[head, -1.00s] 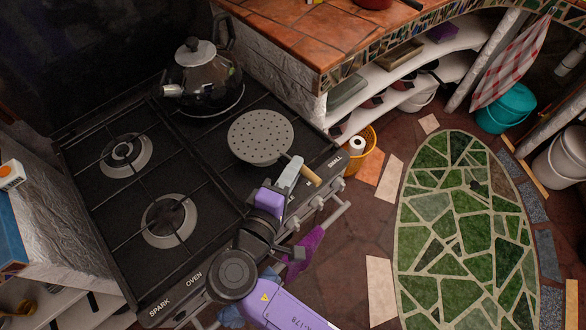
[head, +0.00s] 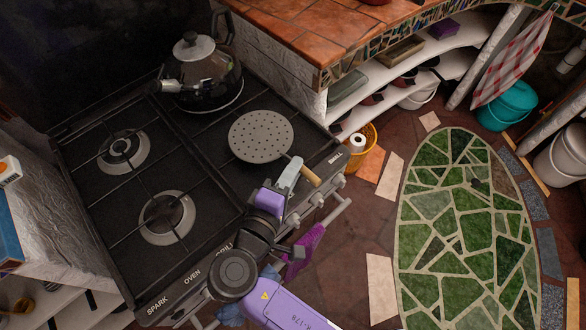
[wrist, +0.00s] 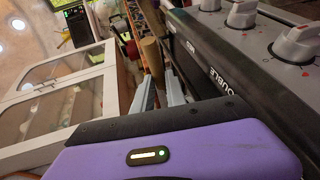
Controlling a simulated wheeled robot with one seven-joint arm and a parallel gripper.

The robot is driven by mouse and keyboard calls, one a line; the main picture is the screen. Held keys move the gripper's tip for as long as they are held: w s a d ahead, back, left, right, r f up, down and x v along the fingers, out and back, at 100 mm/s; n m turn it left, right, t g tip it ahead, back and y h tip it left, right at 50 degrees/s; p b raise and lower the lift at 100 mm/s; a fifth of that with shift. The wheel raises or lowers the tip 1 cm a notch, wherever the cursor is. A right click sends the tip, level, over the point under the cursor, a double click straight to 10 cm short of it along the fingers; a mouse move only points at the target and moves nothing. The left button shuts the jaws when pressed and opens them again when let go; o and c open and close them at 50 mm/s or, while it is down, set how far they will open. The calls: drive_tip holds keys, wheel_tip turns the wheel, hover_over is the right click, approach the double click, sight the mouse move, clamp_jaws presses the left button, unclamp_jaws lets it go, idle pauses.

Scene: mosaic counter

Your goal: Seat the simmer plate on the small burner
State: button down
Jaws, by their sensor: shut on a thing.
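The simmer plate is a round grey disc with many holes (head: 261,136) and a wooden-ended handle (head: 311,176). It is level over the front right of the black hob, hiding what lies beneath. I cannot tell whether it touches the grate. My gripper (head: 294,164) is shut on the handle near the hob's front edge; its fingers also show in the wrist view (wrist: 160,84), with the wooden handle end (wrist: 152,54) beyond them. A back left burner (head: 123,151) and a front left burner (head: 167,217) are bare. Which burner is the small one is unclear; a SMALL label sits at front right.
A dark kettle (head: 203,78) stands on the back right of the hob. Knobs (wrist: 242,14) and a rail run along the stove front. A tiled counter (head: 300,40) rises behind to the right. A yellow basket (head: 363,150) stands on the floor beside the stove.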

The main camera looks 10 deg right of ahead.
drive_tip(key=shift+f, duration=0.45)
drive_tip(key=c, duration=1.3)
unclamp_jaws()
drive_tip(key=shift+f, duration=0.1)
drive_tip(key=shift+f, duration=0.1)
drive_tip(key=shift+s+b, duration=0.15)
drive_tip(key=shift+b, duration=0.15)
drive_tip(key=shift+r+v, duration=0.15)
drive_tip(key=shift+v, duration=1.75)
drive_tip(key=shift+r+v, duration=0.1)
drive_tip(key=shift+v, duration=1.85)
